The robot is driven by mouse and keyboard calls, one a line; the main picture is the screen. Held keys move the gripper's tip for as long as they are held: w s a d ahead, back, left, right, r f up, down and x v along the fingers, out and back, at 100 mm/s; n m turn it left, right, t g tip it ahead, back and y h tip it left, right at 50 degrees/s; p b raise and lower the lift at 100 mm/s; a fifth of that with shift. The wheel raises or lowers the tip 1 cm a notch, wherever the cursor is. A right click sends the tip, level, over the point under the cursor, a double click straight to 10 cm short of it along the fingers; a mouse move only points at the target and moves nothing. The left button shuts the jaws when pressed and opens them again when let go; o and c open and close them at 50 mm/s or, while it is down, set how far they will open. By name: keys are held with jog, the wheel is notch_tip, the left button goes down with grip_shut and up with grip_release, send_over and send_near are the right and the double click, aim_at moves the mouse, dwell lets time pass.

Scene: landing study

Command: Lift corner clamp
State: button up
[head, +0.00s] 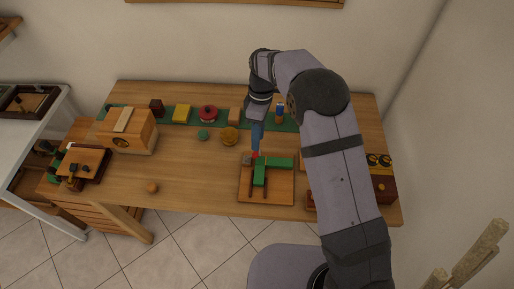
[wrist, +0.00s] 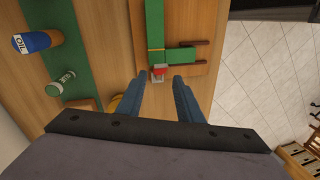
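The corner clamp looks like a small red and grey piece (wrist: 159,71) at the corner where two green strips meet on a wooden board. In the head view its red part (head: 255,155) shows just under my fingers. The green strips (head: 260,175) form an L on the board (head: 283,190). My gripper (wrist: 159,80) is open, its two blue fingers apart, with the clamp in line with the gap at the tips. In the head view my gripper (head: 256,148) points down over the clamp. I cannot tell whether the fingers touch it or how high they are.
A wooden box (head: 140,140) stands at the left. A green runner along the back holds a yellow block (head: 182,114), a red round piece (head: 208,113) and an oil bottle (wrist: 36,41). The table between ball and board is clear.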

aim_at(253, 156)
jog(key=shift+s+a+f+p, duration=0.1)
jog(key=shift+s+f+p, duration=0.15)
jog(key=shift+f, duration=0.7)
jog(key=shift+s+d+f+p, duration=0.1)
jog(key=shift+f+p, duration=0.3)
jog(key=shift+f, duration=0.55)
jog(key=shift+s+a+f+p, duration=0.1)
jog(key=shift+s+f+p, duration=0.15)
jog(key=shift+f, duration=0.7)
grip_shut()
